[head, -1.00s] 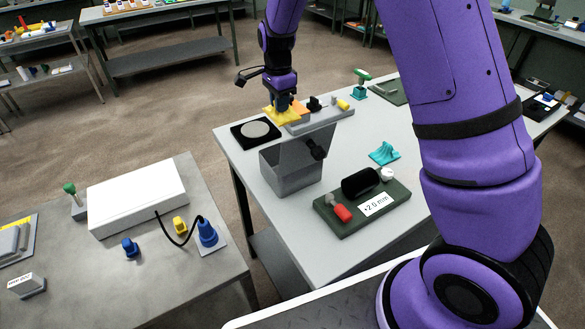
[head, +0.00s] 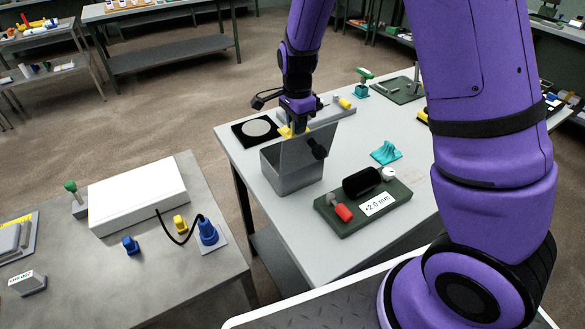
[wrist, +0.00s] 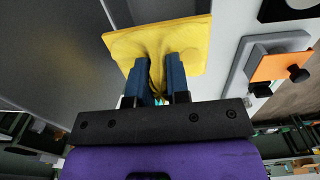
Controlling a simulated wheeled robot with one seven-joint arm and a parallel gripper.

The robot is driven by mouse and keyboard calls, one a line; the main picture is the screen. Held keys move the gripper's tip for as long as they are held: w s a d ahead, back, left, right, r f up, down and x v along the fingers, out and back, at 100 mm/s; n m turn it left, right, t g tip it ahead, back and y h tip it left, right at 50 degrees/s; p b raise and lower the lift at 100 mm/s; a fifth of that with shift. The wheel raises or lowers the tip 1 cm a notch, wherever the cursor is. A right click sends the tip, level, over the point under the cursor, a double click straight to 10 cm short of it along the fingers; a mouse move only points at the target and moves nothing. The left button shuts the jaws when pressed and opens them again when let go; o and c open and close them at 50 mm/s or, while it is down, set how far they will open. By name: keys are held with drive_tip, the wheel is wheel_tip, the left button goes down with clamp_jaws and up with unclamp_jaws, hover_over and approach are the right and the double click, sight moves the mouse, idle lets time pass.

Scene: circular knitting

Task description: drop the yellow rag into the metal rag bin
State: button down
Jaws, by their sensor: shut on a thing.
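The yellow rag (wrist: 160,40) is pinched between the two blue-grey fingers of my gripper (wrist: 165,75) in the wrist view. In the head view a bit of the rag (head: 287,132) shows under my gripper (head: 294,122), behind the raised lid of the metal rag bin (head: 290,178). The bin is a grey box on the table, and its lid stands up with a black knob on it. In the wrist view a broad grey surface lies beside the rag at left. The lid hides part of the rag, and I cannot tell whether they touch.
A black pad with a grey disc (head: 256,129) lies behind the bin. A dark green board (head: 362,207) with a black roller and a red piece is in front at right. A teal rag-like piece (head: 386,152) lies farther right. The table right of the bin is partly clear.

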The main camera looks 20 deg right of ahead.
drive_tip(key=shift+f, duration=0.5)
drive_tip(key=c, duration=1)
unclamp_jaws()
drive_tip(key=shift+r, duration=0.1)
wheel_tip(320, 180, up, 11)
drive_tip(key=shift+f, duration=0.2)
